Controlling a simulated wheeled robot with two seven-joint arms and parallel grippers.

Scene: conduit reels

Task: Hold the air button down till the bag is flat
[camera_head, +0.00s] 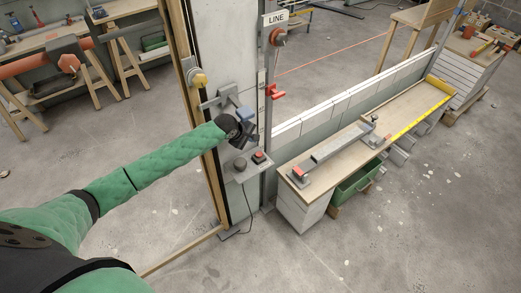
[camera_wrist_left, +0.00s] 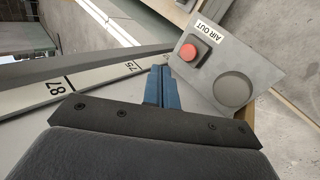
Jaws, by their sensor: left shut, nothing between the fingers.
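In the head view the small red button (camera_head: 258,157) is on a grey box on the tall post. My left gripper (camera_head: 248,137) is just above that box. Its blue fingers (camera_wrist_left: 162,88) are shut and empty, and they appear apart from the button. I cannot make out a bag in either view. My right gripper is not in view.
A bench (camera_head: 325,160) with a green drawer runs to the right. A numbered scale (camera_wrist_left: 85,85) lies left of my fingers.

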